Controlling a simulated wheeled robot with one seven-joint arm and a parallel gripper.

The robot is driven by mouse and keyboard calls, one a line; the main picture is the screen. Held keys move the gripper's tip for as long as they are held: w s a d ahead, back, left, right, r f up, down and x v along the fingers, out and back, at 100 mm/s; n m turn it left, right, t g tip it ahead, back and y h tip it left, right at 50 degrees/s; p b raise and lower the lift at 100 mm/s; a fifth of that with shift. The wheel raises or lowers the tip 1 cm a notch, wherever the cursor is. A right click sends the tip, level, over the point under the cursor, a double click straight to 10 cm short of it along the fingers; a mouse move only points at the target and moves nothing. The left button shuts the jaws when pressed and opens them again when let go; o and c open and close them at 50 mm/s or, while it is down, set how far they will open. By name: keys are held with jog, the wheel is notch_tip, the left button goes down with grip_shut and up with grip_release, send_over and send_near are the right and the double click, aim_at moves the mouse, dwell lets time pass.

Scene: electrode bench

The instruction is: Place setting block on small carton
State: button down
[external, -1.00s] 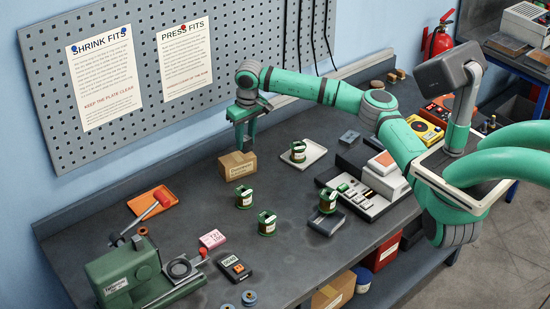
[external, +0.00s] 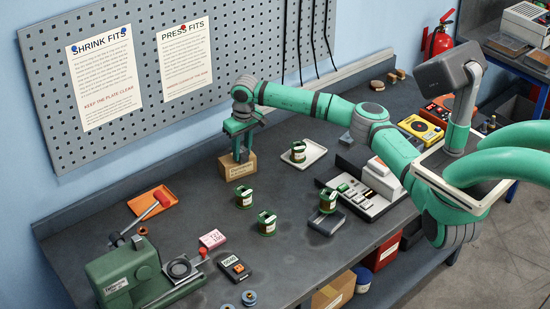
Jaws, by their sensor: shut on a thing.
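The small carton (external: 238,171) is a brown box with a label, standing on the bench below the pegboard. My gripper (external: 241,157) points straight down over it, with its fingertips at the carton's top. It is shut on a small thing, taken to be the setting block. The fingers hide most of it, so its shape and colour do not show clearly. I cannot tell whether it touches the carton's top.
Green-and-white jars stand in front of the carton, such as this jar (external: 243,197), and one sits on a white tray (external: 315,153). An orange tray (external: 160,203) lies left. A green machine (external: 125,278) occupies the front left.

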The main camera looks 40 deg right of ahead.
jog(key=c, duration=1.4)
grip_release()
